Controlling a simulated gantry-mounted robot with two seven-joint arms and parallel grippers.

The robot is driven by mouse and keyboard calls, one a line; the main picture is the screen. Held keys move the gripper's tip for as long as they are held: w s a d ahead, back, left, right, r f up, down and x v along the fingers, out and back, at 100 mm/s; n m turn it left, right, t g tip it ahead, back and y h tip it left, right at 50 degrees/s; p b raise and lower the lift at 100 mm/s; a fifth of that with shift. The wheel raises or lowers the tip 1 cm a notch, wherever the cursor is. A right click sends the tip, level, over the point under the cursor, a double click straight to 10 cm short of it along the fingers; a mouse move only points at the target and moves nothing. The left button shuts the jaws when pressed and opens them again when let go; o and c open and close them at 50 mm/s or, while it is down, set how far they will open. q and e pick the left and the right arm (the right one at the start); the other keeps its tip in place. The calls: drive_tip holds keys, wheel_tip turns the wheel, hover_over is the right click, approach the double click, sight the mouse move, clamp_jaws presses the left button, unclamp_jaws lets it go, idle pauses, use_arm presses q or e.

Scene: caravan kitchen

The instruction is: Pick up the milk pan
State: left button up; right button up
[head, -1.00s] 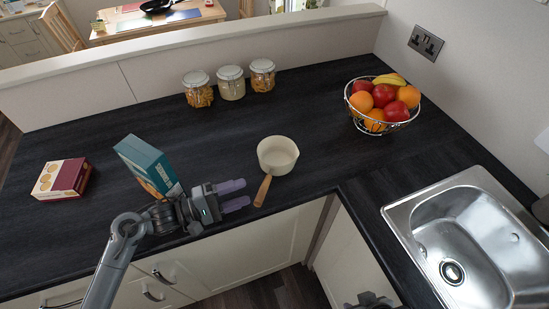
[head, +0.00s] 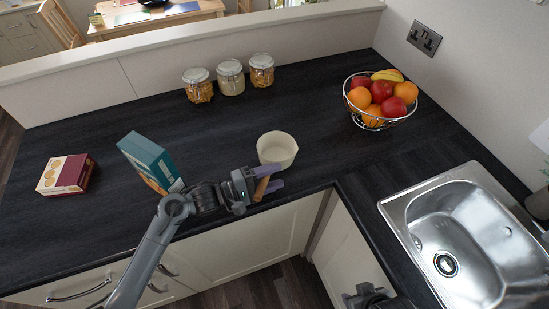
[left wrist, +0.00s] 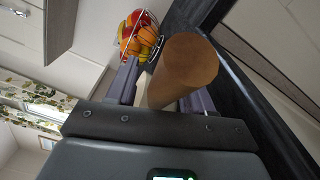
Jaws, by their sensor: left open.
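The milk pan (head: 277,148) is cream with a wooden handle (head: 262,187). It stands upright on the dark worktop near the front edge, its handle toward me. My left gripper (head: 269,187) is open at the handle, with one finger on either side of it. In the left wrist view the round handle end (left wrist: 190,62) lies between the two fingers (left wrist: 160,90) and hides most of the pan. Of my right arm, only a dark part shows at the bottom edge of the head view; its fingers cannot be made out.
A teal box (head: 150,158) stands left of the pan, behind my left arm. A red-and-cream box (head: 65,175) is farther left. Three jars (head: 230,78) stand at the back. A fruit bowl (head: 381,100) and a sink (head: 468,240) are to the right.

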use_arm(q)
clamp_jaws()
drive_tip(key=shift+r, duration=0.1)
idle(0.5)
